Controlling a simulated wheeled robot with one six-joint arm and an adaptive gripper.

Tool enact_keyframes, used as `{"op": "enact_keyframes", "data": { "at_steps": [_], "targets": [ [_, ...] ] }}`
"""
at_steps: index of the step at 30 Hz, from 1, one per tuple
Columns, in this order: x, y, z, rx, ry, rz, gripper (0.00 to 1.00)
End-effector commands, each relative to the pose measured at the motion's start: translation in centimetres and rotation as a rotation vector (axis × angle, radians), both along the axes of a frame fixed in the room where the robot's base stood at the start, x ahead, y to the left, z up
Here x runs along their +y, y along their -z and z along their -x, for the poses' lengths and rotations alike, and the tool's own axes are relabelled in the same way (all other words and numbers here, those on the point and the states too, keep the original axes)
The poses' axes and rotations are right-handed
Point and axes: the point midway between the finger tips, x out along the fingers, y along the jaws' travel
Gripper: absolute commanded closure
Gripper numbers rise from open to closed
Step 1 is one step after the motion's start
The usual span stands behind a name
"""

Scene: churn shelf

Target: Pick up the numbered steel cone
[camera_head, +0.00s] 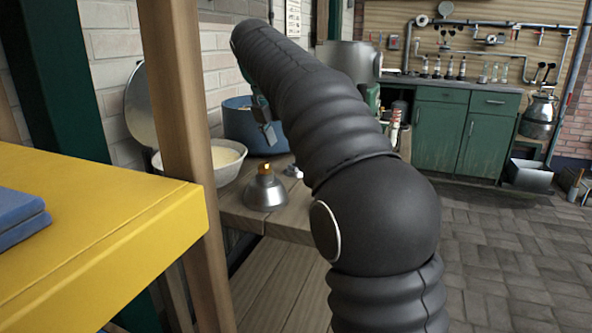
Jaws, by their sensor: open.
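The steel cone (265,193) stands upright on the wooden shelf, a small silver cone with an orange-yellow top. No number on it can be read at this size. My gripper (268,132) shows only in part, above and a little behind the cone in the picture, in front of a blue tub. It is open and apart from the cone. My dark arm hides the rest of the gripper and part of the shelf.
A cream-filled bowl (228,160) stands left of the cone, and the blue tub (238,122) behind it. A small white object (293,171) lies right of the cone. A wooden post (183,130) and a yellow surface (90,225) stand close on the left. The wooden shelf (285,222) has bare boards in front.

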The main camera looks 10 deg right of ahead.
Motion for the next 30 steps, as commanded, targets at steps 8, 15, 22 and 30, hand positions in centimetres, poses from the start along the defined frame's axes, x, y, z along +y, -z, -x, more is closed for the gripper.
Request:
{"op": "enact_keyframes", "data": {
  "at_steps": [8,15,22,30],
  "targets": [
    [-0.6,1.4,-0.3,0.0,0.001,-0.001,0.16],
    [-1.9,4.4,-0.9,0.002,0.0,-0.001,0.16],
    [-2.2,5.2,-1.2,0.0,0.0,-0.001,0.16],
    [-2.2,5.2,-1.2,0.0,0.0,-0.001,0.59]
  ]
}}
